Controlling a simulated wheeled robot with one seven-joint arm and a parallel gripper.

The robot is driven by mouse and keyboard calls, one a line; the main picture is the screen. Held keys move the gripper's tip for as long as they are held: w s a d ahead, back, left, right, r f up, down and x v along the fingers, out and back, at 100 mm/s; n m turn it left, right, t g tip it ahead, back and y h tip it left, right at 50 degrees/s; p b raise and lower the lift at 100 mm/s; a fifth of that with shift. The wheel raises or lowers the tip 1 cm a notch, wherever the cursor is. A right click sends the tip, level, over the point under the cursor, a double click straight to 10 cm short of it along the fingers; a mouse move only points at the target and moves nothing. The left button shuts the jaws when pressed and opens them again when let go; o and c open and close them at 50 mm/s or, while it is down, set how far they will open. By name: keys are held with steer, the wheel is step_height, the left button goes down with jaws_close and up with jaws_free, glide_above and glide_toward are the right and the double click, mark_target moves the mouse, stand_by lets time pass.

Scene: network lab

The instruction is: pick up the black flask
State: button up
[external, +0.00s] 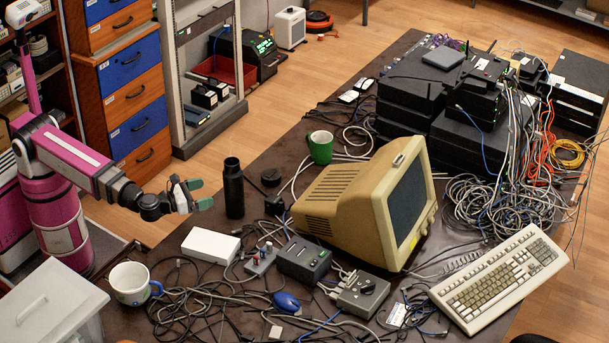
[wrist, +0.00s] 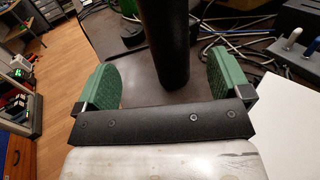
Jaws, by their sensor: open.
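The black flask (external: 233,188) stands upright on the dark table, left of the beige monitor. My gripper (external: 199,194) is just left of the flask at about its lower half, with green fingers. In the wrist view the flask (wrist: 167,40) rises beyond and between the two spread green fingers of my gripper (wrist: 170,88). The gripper is open and holds nothing. The flask's top is cut off in the wrist view.
A white box (external: 210,245) and small devices lie in front of the flask. A green mug (external: 320,147) stands behind it, and the beige monitor (external: 350,200) to its right. A white mug (external: 131,284) and tangled cables crowd the near side.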

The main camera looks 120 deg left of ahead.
mark_target(225, 189)
steer(key=shift+w+d+f+x, duration=0.1)
steer(key=shift+x, duration=1.7)
steer(key=shift+w+d+f+x, duration=0.1)
steer(key=shift+w+x, duration=0.05)
steer(key=shift+x, duration=1.6)
steer(key=shift+w+f+x, duration=0.1)
steer(key=shift+x, duration=1.7)
steer(key=shift+r, duration=0.1)
steer(key=c, duration=1.4)
